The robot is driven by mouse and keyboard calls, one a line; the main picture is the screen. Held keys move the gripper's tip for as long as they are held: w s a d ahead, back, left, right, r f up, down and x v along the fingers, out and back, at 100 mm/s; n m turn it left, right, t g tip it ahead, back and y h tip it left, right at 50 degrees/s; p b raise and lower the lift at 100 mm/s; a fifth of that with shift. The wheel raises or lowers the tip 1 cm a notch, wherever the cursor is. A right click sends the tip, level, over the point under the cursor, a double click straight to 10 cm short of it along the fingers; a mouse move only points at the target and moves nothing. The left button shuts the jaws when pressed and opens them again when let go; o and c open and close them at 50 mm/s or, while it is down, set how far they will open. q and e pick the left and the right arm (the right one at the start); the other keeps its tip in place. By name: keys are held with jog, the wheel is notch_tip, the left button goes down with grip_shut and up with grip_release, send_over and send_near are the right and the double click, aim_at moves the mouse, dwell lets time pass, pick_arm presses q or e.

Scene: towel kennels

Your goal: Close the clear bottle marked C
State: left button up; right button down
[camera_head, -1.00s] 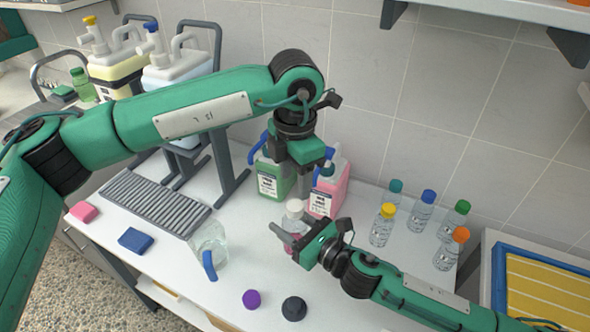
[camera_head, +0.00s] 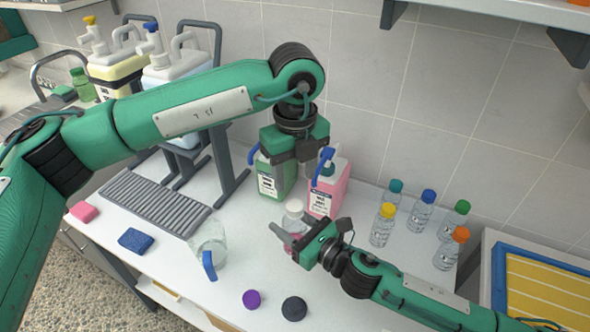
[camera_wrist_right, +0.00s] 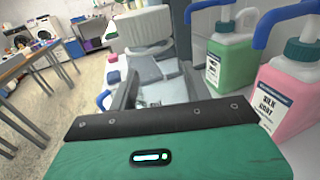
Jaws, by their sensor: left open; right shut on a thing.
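A small bottle (camera_head: 291,229) with a pinkish tinge low down stands upright between the fingers of my right gripper (camera_head: 290,240), which is shut on it. A white cap (camera_head: 293,207) sits at its top; it also shows large in the right wrist view (camera_wrist_right: 146,27). I cannot tell how tightly the cap is seated. No letter on the bottle is readable, and its lower part is mostly hidden by my gripper. My left gripper (camera_head: 299,162) is open, pointing down, empty and above the cap, apart from it.
Green (camera_head: 277,178) and pink (camera_head: 326,196) pump jugs stand close behind. Several capped clear bottles (camera_head: 382,228) stand at right. A clear jug with a blue handle (camera_head: 210,246) stands at left. Purple (camera_head: 251,299) and dark (camera_head: 294,308) caps lie in front. A ribbed rack (camera_head: 155,202) is at left.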

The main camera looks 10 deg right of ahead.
aim_at(295, 205)
pick_arm(q)
jog(key=shift+n, duration=1.1)
jog(key=shift+f, duration=3.95)
jog(key=shift+c, duration=0.2)
